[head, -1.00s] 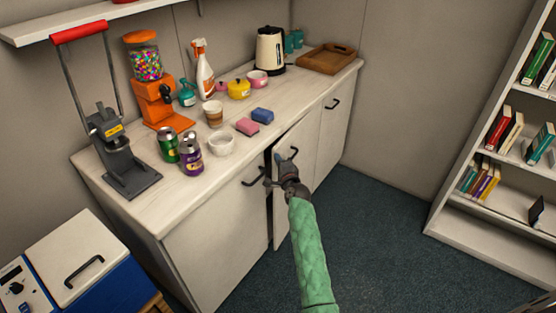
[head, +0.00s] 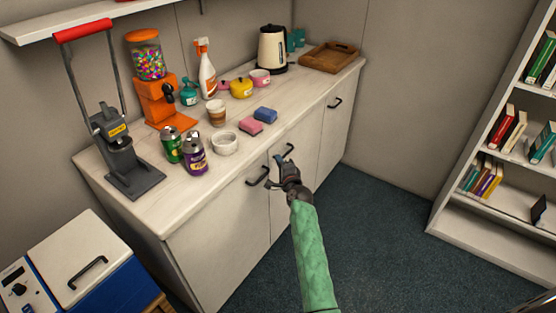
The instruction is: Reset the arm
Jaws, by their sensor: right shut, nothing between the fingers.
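My right gripper (head: 281,168) is shut and empty, at the end of my green-sleeved right arm (head: 313,250). It is in front of the white cabinet (head: 215,235), near the seam between the left door and the middle door (head: 305,165). The middle door looks shut, flush with its neighbours. The left door's dark handle (head: 258,176) is just left of the gripper. The middle door's handle is partly hidden behind the fingers, and I cannot tell whether they touch it. My left gripper is out of view.
The counter holds a can crusher (head: 128,150), candy dispenser (head: 158,90), green can (head: 171,146), purple can (head: 194,157), white bowl (head: 225,144), kettle (head: 272,48) and wooden tray (head: 331,57). A blue-and-white cooler (head: 75,265) stands lower left, a bookshelf (head: 460,225) right. Carpet (head: 385,230) between is clear.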

